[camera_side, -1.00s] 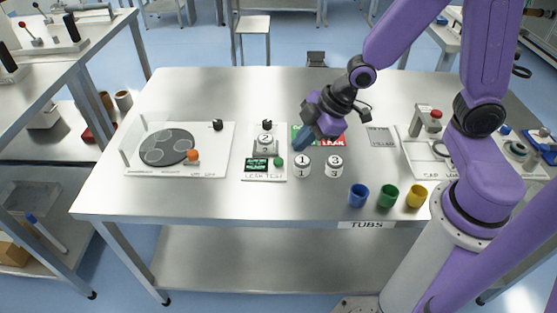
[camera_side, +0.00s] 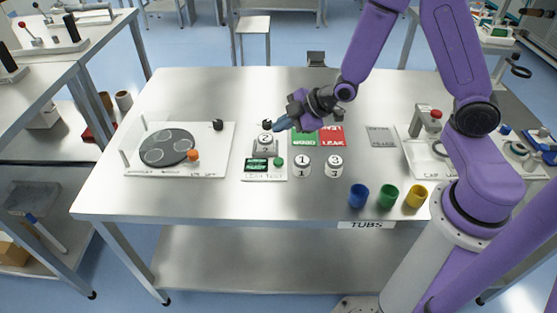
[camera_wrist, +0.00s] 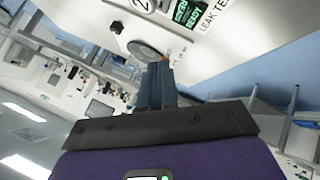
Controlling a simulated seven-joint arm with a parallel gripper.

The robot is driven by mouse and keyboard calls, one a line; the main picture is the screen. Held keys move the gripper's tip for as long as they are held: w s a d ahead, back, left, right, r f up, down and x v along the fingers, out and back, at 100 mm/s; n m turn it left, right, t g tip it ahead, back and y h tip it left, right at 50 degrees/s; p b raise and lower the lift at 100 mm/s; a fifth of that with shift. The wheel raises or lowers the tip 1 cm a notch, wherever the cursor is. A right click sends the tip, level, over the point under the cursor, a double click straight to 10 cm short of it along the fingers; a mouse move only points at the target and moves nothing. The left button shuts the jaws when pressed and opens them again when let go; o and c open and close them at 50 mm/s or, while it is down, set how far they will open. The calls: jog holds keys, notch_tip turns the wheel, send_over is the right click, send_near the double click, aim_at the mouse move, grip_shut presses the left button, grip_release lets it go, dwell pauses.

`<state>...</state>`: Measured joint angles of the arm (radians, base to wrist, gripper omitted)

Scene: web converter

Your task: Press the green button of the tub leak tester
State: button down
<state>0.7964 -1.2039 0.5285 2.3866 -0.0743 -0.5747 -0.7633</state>
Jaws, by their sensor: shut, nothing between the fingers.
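The leak tester (camera_side: 250,173) is a white panel with a dark display (camera_side: 257,165) and a green button (camera_side: 279,161) at the display's right. A white tub marked 2 (camera_side: 265,141) sits on the tester behind the display. My gripper (camera_side: 279,126) is shut and empty, its blue fingers just right of and above tub 2, behind the green button and apart from it. In the wrist view the shut fingers (camera_wrist: 156,75) point toward the bench. The tester's display (camera_wrist: 188,11) shows there at the top, reading READY on its lower line; the green button is not visible in that view.
White tubs 1 (camera_side: 302,166) and 3 (camera_side: 334,166) stand right of the tester. A green pad (camera_side: 304,138) and a red LEAK pad (camera_side: 331,136) lie behind them. Blue (camera_side: 358,196), green (camera_side: 387,197) and yellow (camera_side: 416,197) cups stand at the front edge.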

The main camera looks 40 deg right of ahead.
aim_at(282, 162)
jog(key=shift+f, duration=4.35)
jog(key=shift+f, duration=0.15)
jog(key=shift+f, duration=0.3)
jog(key=shift+f, duration=0.55)
jog(key=shift+r, duration=1)
jog(key=shift+r, duration=2.5)
